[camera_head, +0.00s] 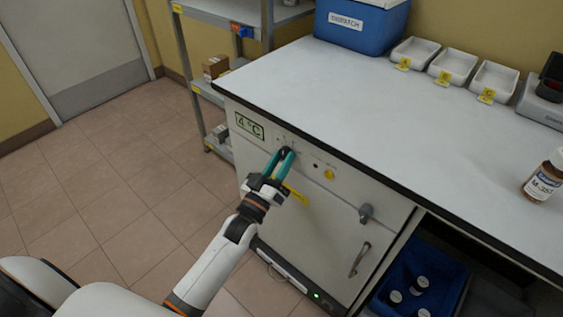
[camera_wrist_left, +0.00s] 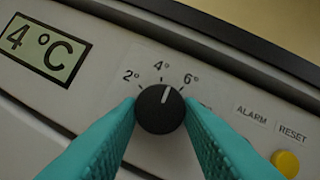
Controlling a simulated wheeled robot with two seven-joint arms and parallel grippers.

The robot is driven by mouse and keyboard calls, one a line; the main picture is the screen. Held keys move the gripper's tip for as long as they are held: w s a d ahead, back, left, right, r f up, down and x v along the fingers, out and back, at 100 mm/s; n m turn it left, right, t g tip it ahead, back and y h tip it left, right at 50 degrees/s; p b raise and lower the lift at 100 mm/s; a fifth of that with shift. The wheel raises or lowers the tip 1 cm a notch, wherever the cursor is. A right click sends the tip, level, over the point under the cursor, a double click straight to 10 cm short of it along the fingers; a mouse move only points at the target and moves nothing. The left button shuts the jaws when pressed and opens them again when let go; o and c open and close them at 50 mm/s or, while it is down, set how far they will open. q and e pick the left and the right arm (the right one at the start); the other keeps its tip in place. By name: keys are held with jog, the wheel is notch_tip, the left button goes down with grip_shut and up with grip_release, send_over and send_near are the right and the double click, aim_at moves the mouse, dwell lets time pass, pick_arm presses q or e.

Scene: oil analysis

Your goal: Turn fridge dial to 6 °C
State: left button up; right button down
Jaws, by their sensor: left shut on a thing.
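The fridge (camera_head: 340,215) is a white cabinet under the counter. Its display (camera_head: 249,126) reads 4 °C, also in the left wrist view (camera_wrist_left: 42,48). The head view mostly hides the dial behind the fingers. My right gripper is not in view.
A yellow reset button (camera_wrist_left: 285,163) sits right of the dial. A door handle (camera_head: 360,259) and a latch (camera_head: 366,213) are lower right. The counter edge overhangs above. A blue box (camera_head: 360,28), white trays (camera_head: 415,52) and a brown bottle (camera_head: 543,180) stand on the counter.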

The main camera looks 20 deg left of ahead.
pick_arm(q)
jog(key=m+h, duration=0.1)
jog(key=m, duration=0.1)
jog(key=shift+a+m, duration=0.1)
jog(key=shift+m, duration=0.2)
jog(key=shift+a+m+h, duration=0.1)
jog(key=shift+m+h, duration=1.2)
jog(key=shift+m, duration=0.9)
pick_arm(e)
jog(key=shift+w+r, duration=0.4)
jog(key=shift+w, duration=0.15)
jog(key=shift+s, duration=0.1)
pick_arm(q)
jog(key=o, duration=1)
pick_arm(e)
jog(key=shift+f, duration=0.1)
pick_arm(q)
jog(key=shift+f, duration=0.1)
jog(key=v, duration=1.2)
jog(key=shift+a, duration=0.15)
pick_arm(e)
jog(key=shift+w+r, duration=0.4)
